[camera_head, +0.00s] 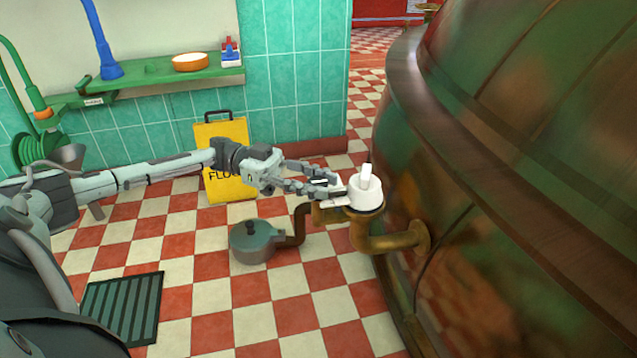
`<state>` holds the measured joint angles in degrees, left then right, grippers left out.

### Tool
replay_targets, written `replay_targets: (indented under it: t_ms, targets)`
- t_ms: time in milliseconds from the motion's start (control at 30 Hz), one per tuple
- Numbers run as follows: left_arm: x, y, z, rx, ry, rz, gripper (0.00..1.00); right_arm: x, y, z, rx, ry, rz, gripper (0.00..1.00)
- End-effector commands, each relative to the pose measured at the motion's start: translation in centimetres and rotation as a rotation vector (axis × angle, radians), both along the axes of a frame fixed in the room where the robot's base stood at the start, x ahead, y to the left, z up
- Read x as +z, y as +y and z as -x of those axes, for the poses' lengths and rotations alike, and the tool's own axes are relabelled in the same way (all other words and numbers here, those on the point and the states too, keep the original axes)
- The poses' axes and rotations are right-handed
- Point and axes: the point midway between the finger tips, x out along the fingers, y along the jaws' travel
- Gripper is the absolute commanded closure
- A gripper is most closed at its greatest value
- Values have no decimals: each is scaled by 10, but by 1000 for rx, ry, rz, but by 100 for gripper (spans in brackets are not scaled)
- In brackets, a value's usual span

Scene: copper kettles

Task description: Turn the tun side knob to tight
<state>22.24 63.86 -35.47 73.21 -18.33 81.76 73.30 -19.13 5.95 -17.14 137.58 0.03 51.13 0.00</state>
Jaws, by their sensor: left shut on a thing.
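The tun (480,190) is a large rounded copper vessel with green patches, filling the right side of the head view. A brass pipe (400,241) comes out of its side and bends upward. The side knob (365,193) is white with a raised grip on top and sits on the upright end of that pipe. My left gripper (335,190) reaches in from the left, its fingers shut at the knob's left side. The fingertips partly hide the contact, and the knob's marking cannot be read. My right gripper is not in view.
A grey-green lidded pot (254,241) with a pipe stands below my left gripper. A yellow floor sign (228,185) stands behind my arm. A green shelf (150,77) is on the tiled wall. A drain grate (122,308) lies at lower left.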

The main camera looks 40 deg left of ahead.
Motion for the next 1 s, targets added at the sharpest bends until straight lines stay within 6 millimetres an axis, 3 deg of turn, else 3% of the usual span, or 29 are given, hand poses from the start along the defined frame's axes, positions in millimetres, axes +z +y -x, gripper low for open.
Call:
replay_targets:
  t_ms: [33, 67, 233, 533, 667, 1000]
  targets:
    - [0, 0, 0, -1, 1, 0, 96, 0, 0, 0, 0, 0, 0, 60]
    - [0, 0, 0, -1, 1, 0, 66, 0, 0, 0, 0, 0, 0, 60]
    - [0, 0, 0, 0, 1, 0, 45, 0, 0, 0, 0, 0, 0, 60]
    - [0, 1, 0, 1, 0, 0, 44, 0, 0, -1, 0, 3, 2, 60]
    - [0, 11, 1, 4, 1, -2, 44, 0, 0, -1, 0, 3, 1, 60]
    - [0, 79, 12, 5, -1, -1, 44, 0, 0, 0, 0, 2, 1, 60]
